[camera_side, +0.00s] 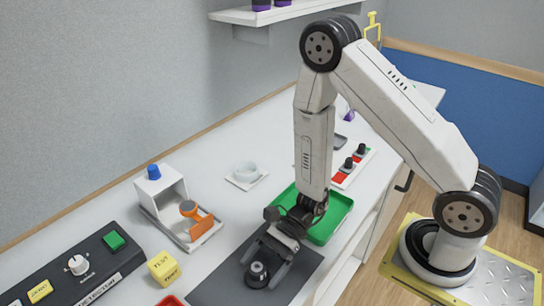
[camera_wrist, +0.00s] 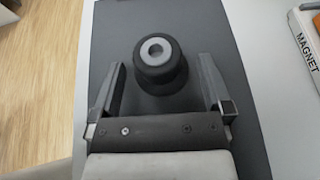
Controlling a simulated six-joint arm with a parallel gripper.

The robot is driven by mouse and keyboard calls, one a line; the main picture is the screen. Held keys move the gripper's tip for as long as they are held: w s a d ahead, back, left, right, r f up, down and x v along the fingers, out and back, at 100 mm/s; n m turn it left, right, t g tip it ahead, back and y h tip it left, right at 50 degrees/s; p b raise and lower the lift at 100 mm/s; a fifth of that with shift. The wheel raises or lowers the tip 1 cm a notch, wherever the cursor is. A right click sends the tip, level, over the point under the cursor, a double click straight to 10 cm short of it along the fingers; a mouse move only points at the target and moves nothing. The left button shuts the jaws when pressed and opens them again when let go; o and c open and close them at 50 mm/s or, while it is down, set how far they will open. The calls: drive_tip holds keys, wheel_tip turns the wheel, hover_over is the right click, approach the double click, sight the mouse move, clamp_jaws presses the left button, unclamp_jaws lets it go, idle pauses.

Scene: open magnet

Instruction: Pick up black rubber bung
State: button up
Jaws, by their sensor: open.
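The black rubber bung (camera_side: 257,275) stands upright on a dark grey mat (camera_side: 222,284). In the wrist view the bung (camera_wrist: 160,66) shows a round stepped body with a grey ring on top. My gripper (camera_side: 266,277) is open, low over the mat. In the wrist view its two fingers (camera_wrist: 162,90) stand apart, one to the left and one to the right of the bung. The bung lies slightly ahead of the fingertips, between their lines, with gaps visible on both sides. I cannot tell whether the fingers are at the bung's height.
A green tray (camera_side: 326,229) lies just behind my gripper. A yellow test cube (camera_side: 164,269), a white stand (camera_side: 160,191) with an orange part, and a dark detector box (camera_side: 75,262) are to the left. A white dish (camera_side: 246,172) sits farther back. The mat around the bung is clear.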

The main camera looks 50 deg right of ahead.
drive_tip(key=shift+a+f, duration=0.1)
drive_tip(key=shift+a, duration=0.2)
drive_tip(key=c, duration=1.2)
